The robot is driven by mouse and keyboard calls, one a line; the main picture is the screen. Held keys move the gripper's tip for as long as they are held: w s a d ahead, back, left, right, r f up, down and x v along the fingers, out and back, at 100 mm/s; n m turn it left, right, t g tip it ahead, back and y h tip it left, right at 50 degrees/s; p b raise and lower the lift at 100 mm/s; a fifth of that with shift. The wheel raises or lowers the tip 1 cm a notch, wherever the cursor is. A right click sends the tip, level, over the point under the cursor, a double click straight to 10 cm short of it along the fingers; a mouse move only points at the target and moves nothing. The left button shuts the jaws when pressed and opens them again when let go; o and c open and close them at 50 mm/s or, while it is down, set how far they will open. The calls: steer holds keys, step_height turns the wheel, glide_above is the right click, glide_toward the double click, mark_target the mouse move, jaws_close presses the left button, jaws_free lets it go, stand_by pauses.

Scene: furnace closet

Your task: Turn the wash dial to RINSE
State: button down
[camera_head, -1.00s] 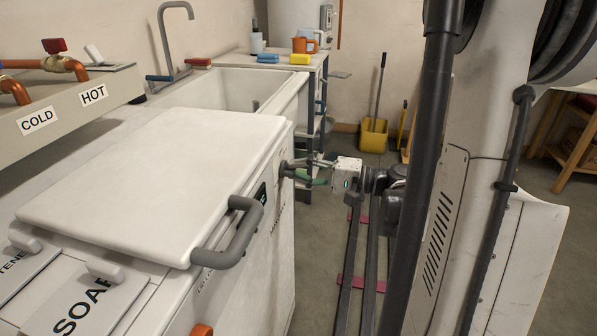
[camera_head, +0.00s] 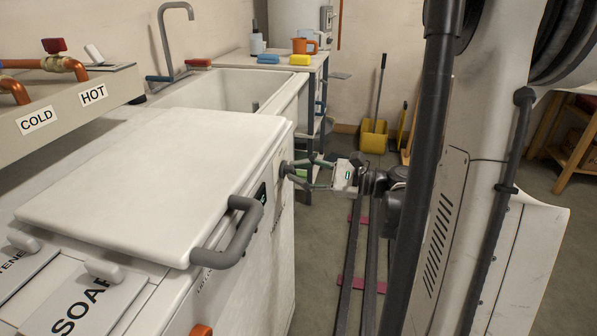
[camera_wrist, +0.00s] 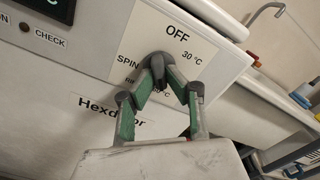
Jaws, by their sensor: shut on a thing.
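The dark wash dial (camera_wrist: 157,62) is on the washer's white front panel, with a label around it. OFF is above it, 30 °C at the upper right and SPIN at the left. A partly covered word starting with R and another °C mark are below. My gripper (camera_wrist: 160,72) is shut on the dial, its green-padded fingers on either side of it. The fingers hide much of the dial, and I cannot tell which mark it points at. In the head view my gripper (camera_head: 292,168) reaches the washer's front (camera_head: 262,250) from the right, tilted about its axis.
The washer lid (camera_head: 150,170) is closed, and its grey handle (camera_head: 235,235) sticks out in front of the panel. A sink (camera_head: 225,90) and shelf with sponges stand behind. A display (camera_wrist: 48,8) is left of the dial. Floor right of the washer is mostly open.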

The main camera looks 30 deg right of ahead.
steer(key=m, duration=0.5)
steer(key=shift+s+a+m, duration=0.1)
steer(key=shift+m, duration=0.2)
steer(key=m, duration=0.5)
steer(key=shift+m, duration=0.3)
steer(key=c, duration=1.7)
jaws_free()
steer(key=shift+c, duration=0.2)
steer(key=shift+s, duration=0.1)
steer(key=v, duration=1.2)
